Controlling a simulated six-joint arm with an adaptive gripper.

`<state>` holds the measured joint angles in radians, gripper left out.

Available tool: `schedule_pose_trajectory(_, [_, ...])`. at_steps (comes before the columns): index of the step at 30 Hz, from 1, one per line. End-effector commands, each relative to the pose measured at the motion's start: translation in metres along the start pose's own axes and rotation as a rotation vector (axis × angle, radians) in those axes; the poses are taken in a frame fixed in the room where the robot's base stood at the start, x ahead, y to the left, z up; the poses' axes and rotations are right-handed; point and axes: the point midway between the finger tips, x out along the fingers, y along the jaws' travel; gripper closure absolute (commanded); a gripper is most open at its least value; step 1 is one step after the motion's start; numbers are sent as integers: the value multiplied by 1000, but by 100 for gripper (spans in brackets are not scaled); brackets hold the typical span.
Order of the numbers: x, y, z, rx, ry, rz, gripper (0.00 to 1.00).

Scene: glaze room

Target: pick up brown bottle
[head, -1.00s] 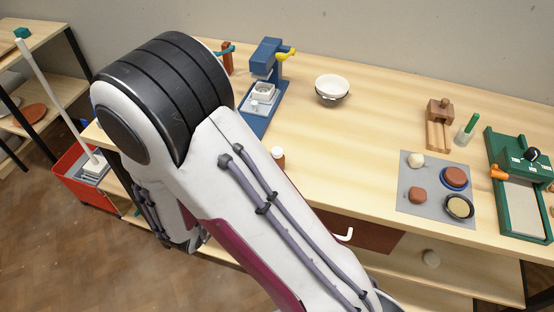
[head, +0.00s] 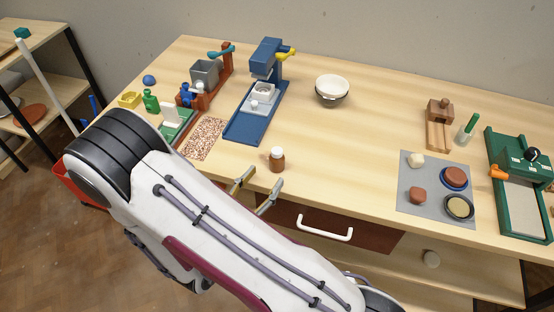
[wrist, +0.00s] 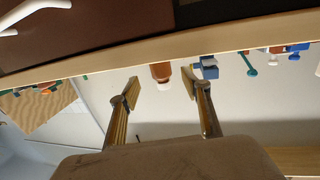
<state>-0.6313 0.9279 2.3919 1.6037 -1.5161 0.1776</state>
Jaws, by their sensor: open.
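The brown bottle (head: 277,163) with a white cap stands upright near the front edge of the table, left of centre in the head view. My gripper (head: 258,187) is open and empty at the table's front edge, just nearer and to the left of the bottle. In the wrist view, which looks upside down, the bottle (wrist: 161,72) shows between the two spread fingertips (wrist: 161,88), a little beyond them. Its lower part is hidden there by the table edge.
A blue press (head: 262,95) stands behind the bottle, with a speckled mat (head: 204,139) to its left. Stacked bowls (head: 332,88) stand farther back. A drawer with a white handle (head: 325,228) sits below the front edge. The tabletop right of the bottle is clear up to a grey mat (head: 408,196).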

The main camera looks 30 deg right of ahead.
Motion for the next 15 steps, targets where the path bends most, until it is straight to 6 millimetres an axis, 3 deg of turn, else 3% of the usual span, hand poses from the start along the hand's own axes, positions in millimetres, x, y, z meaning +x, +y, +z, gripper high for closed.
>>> schedule_pose_trajectory(15, [11,0,0,1,-2,2,52])
